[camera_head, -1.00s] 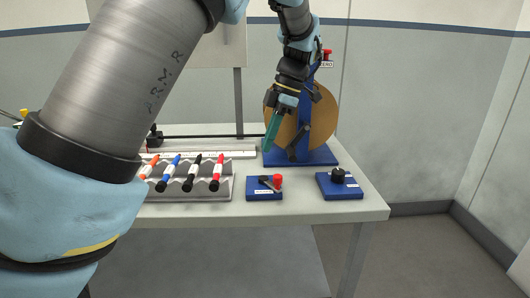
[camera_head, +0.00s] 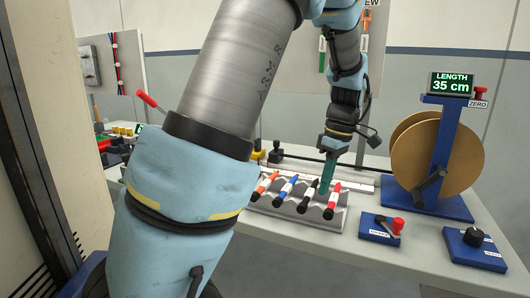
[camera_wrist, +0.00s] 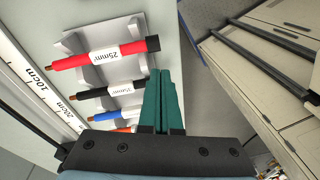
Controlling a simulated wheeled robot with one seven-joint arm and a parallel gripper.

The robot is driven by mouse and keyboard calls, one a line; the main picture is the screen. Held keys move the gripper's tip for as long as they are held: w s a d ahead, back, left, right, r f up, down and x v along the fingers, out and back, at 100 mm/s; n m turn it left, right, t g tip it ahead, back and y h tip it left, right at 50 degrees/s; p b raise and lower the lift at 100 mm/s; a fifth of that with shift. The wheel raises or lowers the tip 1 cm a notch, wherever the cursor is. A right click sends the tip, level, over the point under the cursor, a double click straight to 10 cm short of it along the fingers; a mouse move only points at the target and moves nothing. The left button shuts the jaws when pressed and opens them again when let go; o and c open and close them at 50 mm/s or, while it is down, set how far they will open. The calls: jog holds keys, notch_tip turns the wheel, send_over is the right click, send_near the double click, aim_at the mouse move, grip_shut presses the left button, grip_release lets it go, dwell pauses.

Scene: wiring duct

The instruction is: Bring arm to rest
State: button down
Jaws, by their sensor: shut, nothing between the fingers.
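My arm is bent and reaches out over the bench. The wrist view shows the red marker (camera_wrist: 105,54) labelled 25mm and the black marker (camera_wrist: 98,91) beside the fingers. I cannot tell whether the fingertips touch the rack.
The rack (camera_head: 300,218) also holds orange (camera_head: 265,185) and blue (camera_head: 286,188) markers. To the right stand the cable spool (camera_head: 408,158), a display (camera_head: 451,84) reading 35 cm, a red-handled block (camera_head: 381,229) and a black-knobbed block (camera_head: 473,250). A white ruler (camera_wrist: 38,86) lies behind.

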jog(key=s+a+f+m, duration=0.1)
jog(key=s+a+m, duration=0.1)
jog(key=a, duration=0.5)
jog(key=s+a+f+m+t+h, duration=0.1)
jog(key=s+a+f+m, duration=0.1)
jog(key=a+m, duration=0.3)
jog(key=s+a+f+m+h, duration=0.1)
jog(key=s+a+m, duration=0.2)
jog(key=a, duration=0.7)
jog(key=shift+s+f+m+t, duration=0.3)
jog(key=shift+m+t, duration=0.1)
jog(key=shift+m, duration=0.2)
